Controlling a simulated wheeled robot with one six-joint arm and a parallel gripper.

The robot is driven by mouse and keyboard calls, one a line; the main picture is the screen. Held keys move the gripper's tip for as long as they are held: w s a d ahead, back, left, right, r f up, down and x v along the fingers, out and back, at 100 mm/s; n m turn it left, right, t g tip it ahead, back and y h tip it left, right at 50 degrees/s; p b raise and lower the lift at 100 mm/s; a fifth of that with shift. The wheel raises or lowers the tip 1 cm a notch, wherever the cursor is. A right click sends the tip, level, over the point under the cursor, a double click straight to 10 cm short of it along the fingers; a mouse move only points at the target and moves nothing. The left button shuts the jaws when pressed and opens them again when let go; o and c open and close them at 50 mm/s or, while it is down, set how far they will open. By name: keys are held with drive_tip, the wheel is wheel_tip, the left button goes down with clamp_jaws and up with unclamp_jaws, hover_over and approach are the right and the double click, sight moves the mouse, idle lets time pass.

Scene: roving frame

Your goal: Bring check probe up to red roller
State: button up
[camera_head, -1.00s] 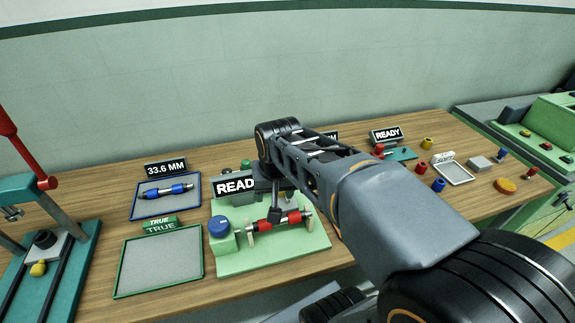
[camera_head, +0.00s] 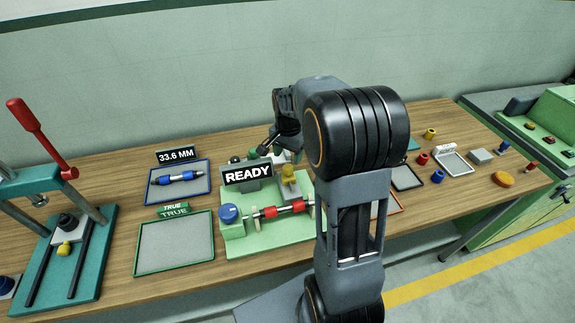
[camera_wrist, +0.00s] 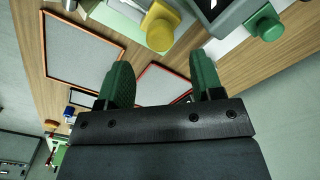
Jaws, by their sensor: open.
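The red roller (camera_head: 284,208) lies on a shaft across the green fixture (camera_head: 262,238), between supports, with a blue knob (camera_head: 229,214) at its left end. A grey block with a yellow knob (camera_head: 289,171), which looks like the check probe, stands behind the roller with a visible gap between them. The yellow knob also shows at the top of the wrist view (camera_wrist: 160,25). My gripper is raised behind the fixture in the head view, partly hidden by my arm. Its green fingers (camera_wrist: 163,80) are apart and empty in the wrist view, clear of the knob.
A READY sign (camera_head: 248,175) stands at the fixture's back left. A green-rimmed tray (camera_head: 137,262) and a blue tray (camera_head: 152,207) holding a blue roller lie to the left. A teal press (camera_head: 100,240) stands far left. Small parts and trays are on the right.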

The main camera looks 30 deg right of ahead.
sight(288, 167)
drive_tip(key=shift+f, duration=2.85)
clamp_jaws()
